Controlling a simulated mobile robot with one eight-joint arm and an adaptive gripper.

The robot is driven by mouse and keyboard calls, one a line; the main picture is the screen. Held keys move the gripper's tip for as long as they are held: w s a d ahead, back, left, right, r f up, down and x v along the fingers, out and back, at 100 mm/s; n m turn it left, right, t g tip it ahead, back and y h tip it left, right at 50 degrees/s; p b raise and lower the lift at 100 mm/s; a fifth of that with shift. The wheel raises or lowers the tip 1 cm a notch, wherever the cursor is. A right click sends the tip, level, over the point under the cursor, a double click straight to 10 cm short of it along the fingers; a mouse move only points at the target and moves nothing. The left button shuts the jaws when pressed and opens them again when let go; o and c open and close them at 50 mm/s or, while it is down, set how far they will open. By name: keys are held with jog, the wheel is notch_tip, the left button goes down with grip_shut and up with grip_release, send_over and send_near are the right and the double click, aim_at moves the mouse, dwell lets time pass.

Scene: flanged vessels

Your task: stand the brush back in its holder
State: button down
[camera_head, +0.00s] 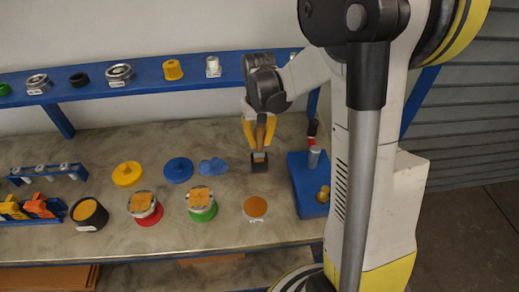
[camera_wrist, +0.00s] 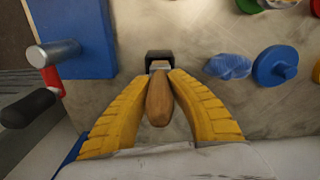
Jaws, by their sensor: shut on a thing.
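The brush (camera_head: 261,131) has a brown wooden handle. It stands roughly upright between the yellow fingers of my gripper (camera_head: 259,143), which is shut on the handle. In the wrist view the brush handle (camera_wrist: 159,103) points toward the camera, between the fingertips of my gripper (camera_wrist: 159,80). The black square holder (camera_head: 259,168) stands on the bench directly below the gripper. The holder also shows in the wrist view (camera_wrist: 151,55). The brush's pale lower end is at the holder's mouth; its tip is hidden, and I cannot tell how deep it sits.
A blue block (camera_head: 306,186) with a metal cylinder stands close on the right, near a red-and-black tool (camera_head: 312,130). A blue cloth (camera_head: 212,166) and a blue knobbed disc (camera_head: 178,169) lie left. An orange-topped round item (camera_head: 255,207) is in front. A blue shelf (camera_head: 142,80) runs behind.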

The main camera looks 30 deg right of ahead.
aim_at(259, 147)
jog(key=shift+f+b, duration=0.35)
jog(key=shift+f, duration=1.05)
jog(key=shift+f, duration=0.15)
jog(key=c, duration=1.4)
grip_release()
jog(key=shift+o, duration=0.2)
